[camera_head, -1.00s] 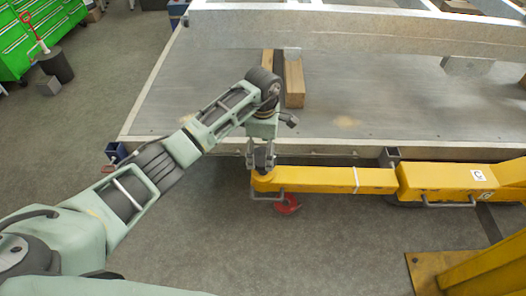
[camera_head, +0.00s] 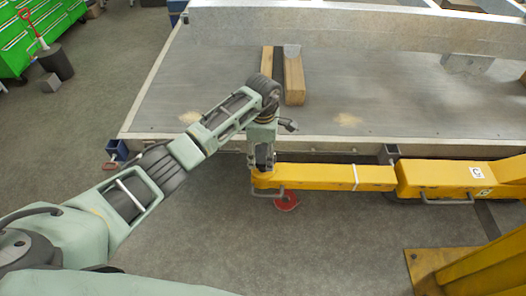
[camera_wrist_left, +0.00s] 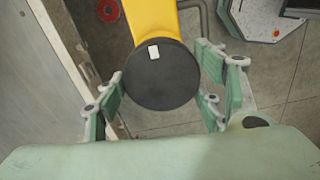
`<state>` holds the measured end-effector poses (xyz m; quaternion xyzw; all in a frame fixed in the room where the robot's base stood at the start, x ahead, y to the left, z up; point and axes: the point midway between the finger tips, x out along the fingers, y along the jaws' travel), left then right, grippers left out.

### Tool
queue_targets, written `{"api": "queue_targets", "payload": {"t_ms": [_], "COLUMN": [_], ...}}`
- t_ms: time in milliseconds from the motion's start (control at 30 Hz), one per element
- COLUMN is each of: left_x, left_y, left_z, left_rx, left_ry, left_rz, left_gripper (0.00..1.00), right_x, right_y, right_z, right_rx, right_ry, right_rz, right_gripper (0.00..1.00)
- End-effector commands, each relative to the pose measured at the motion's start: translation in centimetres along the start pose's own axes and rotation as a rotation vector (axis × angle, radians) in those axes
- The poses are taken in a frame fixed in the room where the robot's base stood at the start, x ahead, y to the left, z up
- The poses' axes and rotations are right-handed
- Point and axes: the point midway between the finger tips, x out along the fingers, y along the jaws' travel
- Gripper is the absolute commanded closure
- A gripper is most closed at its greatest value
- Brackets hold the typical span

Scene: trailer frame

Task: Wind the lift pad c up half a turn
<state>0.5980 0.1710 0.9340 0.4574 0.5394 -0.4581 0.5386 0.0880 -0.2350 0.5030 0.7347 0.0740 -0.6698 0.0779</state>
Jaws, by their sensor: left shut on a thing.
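The lift pad c is a round black pad (camera_wrist_left: 160,78) with a small white mark near its upper edge, at the end of a yellow arm (camera_head: 325,177) that carries a C label (camera_head: 477,173). In the head view my left gripper hides most of the pad. My left gripper (camera_head: 262,158) points down over the arm's end, and its fingers (camera_wrist_left: 163,88) are shut on the pad from both sides in the left wrist view. My right gripper is not in view.
The trailer deck's metal edge (camera_head: 250,144) runs just behind the yellow arm. Wooden blocks (camera_head: 294,80) lie on the deck. A red disc (camera_head: 286,201) is below the arm's end. A yellow base plate (camera_head: 432,268) stands at lower right. Open floor lies in front.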

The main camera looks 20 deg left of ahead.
Motion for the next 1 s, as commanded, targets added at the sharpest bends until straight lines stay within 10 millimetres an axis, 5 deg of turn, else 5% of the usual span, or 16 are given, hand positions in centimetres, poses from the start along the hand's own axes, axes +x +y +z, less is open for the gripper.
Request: {"api": "queue_targets", "payload": {"t_ms": [467,1000], "left_x": [0.2,0.2], "left_y": [0.2,0.1], "left_z": [-0.2,-0.2], "left_rx": [-0.113,-0.593], "left_ry": [0.003,0.001], "left_rz": [0.006,0.006], "left_gripper": [0.64,0.64], "right_x": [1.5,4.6], "right_y": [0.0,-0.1], "right_z": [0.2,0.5], "right_rx": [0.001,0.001], "right_ry": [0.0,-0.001], "right_rz": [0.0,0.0], "right_gripper": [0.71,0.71]}}
